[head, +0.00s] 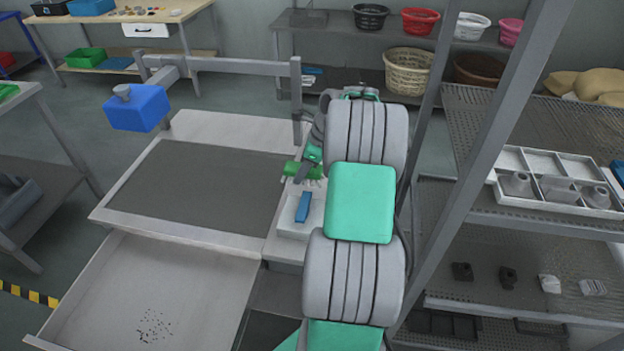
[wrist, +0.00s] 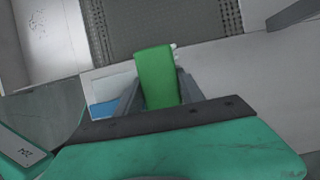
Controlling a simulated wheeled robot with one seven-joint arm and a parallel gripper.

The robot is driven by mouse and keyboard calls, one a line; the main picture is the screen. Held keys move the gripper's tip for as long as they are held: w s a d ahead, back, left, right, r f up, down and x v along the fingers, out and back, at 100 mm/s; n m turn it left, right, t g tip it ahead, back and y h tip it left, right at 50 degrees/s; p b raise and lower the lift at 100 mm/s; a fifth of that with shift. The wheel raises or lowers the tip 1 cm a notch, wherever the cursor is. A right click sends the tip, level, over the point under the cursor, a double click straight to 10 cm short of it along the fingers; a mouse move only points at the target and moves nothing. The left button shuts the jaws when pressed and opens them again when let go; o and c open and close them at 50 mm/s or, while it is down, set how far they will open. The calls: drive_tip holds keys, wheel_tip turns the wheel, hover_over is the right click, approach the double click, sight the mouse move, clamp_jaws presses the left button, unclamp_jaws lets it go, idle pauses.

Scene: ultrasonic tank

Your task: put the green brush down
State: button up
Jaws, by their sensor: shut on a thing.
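The green brush (head: 303,170) is in my gripper (head: 302,176), over the back part of a small white tray (head: 291,229) at the right end of the tank. In the wrist view the green brush (wrist: 157,76) stands out between the two fingers of my gripper (wrist: 160,92), which is shut on it. Pale bristles show at its edge in the head view. I cannot tell whether it touches the tray. A blue thing (head: 303,207) lies in the front part of the tray; its edge shows in the wrist view (wrist: 104,109).
The tank with a grey mesh surface (head: 200,185) lies left of the tray. An open pale drawer or basin (head: 110,290) with dark specks is in front. A blue block (head: 137,108) hangs on a grey arm above the tank. A metal shelf rack (head: 480,210) stands close on the right.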

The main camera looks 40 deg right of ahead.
drive_tip(key=p, duration=0.1)
hover_over(308, 187)
drive_tip(key=s, duration=0.1)
drive_tip(key=f, duration=0.6)
drive_tip(key=shift+d+f, duration=0.15)
drive_tip(key=shift+d, duration=0.25)
wheel_tip(308, 187, down, 3)
drive_tip(key=shift+r+p, duration=0.2)
drive_tip(key=shift+p, duration=0.45)
drive_tip(key=shift+f, duration=0.35)
drive_tip(key=o, duration=1.2)
drive_tip(key=shift+a, duration=0.1)
drive_tip(key=shift+r, duration=0.1)
